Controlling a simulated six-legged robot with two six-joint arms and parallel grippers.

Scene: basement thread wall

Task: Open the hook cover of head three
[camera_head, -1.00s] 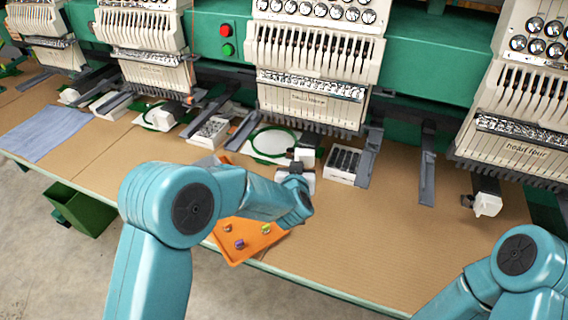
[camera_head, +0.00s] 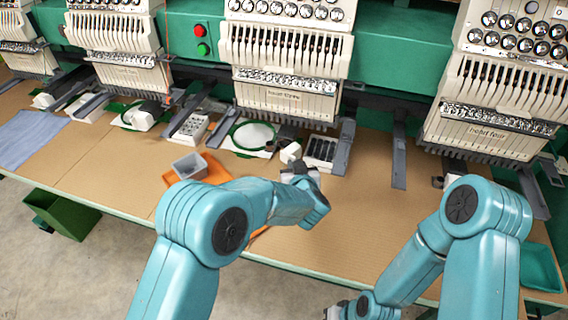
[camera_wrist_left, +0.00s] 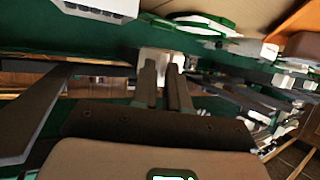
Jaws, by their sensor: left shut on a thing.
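Head three (camera_head: 287,100) is the middle sewing head, with a name label on its front. Its white hook cover (camera_head: 291,152) sits low beneath the head, right of a green hoop. My left gripper (camera_head: 297,171) is at the cover from the front. In the left wrist view, the two dark fingers (camera_wrist_left: 164,88) are shut on the white cover (camera_wrist_left: 160,60). How far the cover is turned cannot be told. My right gripper (camera_head: 343,311) is low at the bottom edge, apart from the cover, and its fingers are not clear.
A tray of dark slots (camera_head: 321,150) stands close right of the cover. The green hoop (camera_head: 252,136) is at its left. A grey bin (camera_head: 189,166) sits by an orange tray (camera_head: 213,167). Grey arms (camera_head: 399,158) jut over the table. The table front right of centre is clear.

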